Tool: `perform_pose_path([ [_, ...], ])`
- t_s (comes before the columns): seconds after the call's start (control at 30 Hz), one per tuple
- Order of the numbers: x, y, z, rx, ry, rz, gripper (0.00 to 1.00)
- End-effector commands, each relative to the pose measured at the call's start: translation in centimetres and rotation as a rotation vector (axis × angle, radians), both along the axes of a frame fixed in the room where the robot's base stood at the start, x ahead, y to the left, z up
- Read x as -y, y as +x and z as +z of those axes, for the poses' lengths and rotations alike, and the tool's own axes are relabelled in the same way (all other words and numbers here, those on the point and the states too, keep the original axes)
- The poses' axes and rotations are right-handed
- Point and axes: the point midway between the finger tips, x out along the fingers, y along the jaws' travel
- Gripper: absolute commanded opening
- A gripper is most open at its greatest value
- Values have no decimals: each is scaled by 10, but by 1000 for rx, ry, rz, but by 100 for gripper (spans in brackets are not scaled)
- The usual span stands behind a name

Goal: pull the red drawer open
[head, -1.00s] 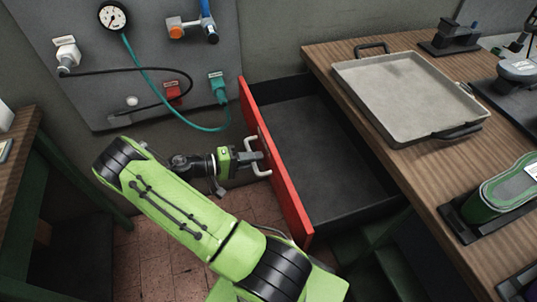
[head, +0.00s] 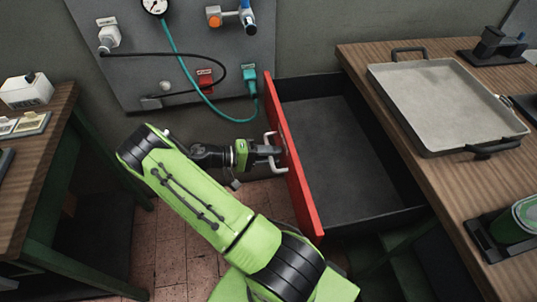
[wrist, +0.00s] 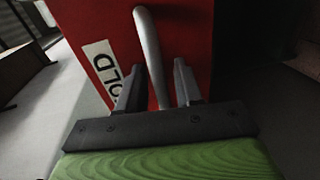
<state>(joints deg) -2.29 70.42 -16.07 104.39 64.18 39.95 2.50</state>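The red drawer front (head: 293,158) stands pulled well out from under the right workbench, with its dark, empty interior (head: 345,150) showing. A pale bar handle (head: 279,168) is fixed to the outer face. My gripper (head: 268,150) is at the handle. In the wrist view, the handle (wrist: 148,45) runs down between the two dark fingers of my gripper (wrist: 158,88), with the red front (wrist: 185,35) behind it. The fingers stand around the bar; whether both press on it is hard to see. A white label (wrist: 103,68) is partly hidden by a finger.
A grey tray (head: 445,100) with dark handles lies on the right workbench (head: 400,130). A green object (head: 518,222) stands in a dark holder nearby. A left workbench (head: 45,160) and a wall panel with hoses (head: 180,70) flank the tiled floor (head: 180,255).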

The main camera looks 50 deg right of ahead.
Motion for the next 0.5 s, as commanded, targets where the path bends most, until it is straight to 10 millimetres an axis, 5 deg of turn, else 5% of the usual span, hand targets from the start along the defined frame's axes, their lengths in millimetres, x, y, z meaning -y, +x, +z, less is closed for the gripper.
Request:
perform_pose_path([
  [0.17, -15, 15, 5, 2, 0, 7, 35],
  [0.5, -86, 77, 26, 3, -5, 8, 35],
])
